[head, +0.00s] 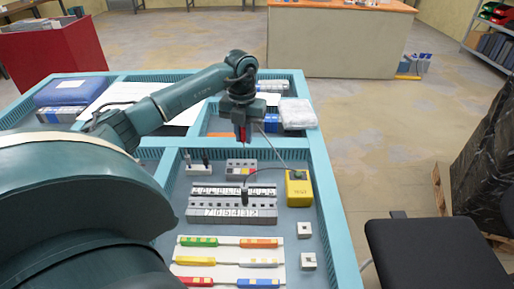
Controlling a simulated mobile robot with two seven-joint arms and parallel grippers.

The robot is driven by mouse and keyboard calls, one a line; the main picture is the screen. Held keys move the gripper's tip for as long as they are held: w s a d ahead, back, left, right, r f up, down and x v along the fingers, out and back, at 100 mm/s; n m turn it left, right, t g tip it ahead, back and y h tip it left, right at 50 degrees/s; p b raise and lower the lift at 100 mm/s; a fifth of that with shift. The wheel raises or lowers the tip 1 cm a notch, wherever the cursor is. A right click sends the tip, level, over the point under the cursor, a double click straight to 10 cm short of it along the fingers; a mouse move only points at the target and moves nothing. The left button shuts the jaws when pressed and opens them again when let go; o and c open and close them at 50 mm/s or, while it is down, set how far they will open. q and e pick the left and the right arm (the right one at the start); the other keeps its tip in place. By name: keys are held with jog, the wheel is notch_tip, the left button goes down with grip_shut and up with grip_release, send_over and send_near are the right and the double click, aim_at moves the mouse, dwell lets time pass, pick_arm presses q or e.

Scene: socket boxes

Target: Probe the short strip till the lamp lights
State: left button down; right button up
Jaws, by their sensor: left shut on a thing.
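My left gripper (242,138) points down above the workbench, shut on a red probe (243,133). A grey cable runs from near it down toward the yellow box (299,190). The box's top has a small dark round part; I cannot tell whether a lamp is lit. A black probe (245,196) stands upright at the grey socket strips, with a dark lead curving to the box. The lower strip (207,203) has numbers along its front. A smaller grey block (233,170) with coloured parts lies behind; it looks shortest. The held probe appears above and behind it. My right gripper is out of view.
A dark stand with white-topped pegs (198,167) is left of the small block. A white board (228,250) with coloured connectors lies in front. Two white socket boxes (305,230) sit at right. Blue tray walls (334,205) border the area; a chair (425,250) stands beyond.

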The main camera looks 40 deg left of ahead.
pick_arm(q)
jog(key=shift+f+b, duration=0.5)
jog(key=shift+f, duration=0.25)
notch_tip(320, 180, down, 4)
jog(key=b, duration=0.3)
jog(key=shift+f+b, duration=0.2)
jog(key=shift+b, duration=0.2)
jog(key=shift+r+p, duration=0.4)
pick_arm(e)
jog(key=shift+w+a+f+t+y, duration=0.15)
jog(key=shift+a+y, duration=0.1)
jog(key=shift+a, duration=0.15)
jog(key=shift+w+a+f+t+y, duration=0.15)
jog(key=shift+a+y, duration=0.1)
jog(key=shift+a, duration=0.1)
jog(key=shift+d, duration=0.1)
pick_arm(q)
jog(key=shift+f, duration=0.4)
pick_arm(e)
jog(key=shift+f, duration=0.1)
pick_arm(q)
jog(key=c, duration=1.9)
grip_release()
grip_shut()
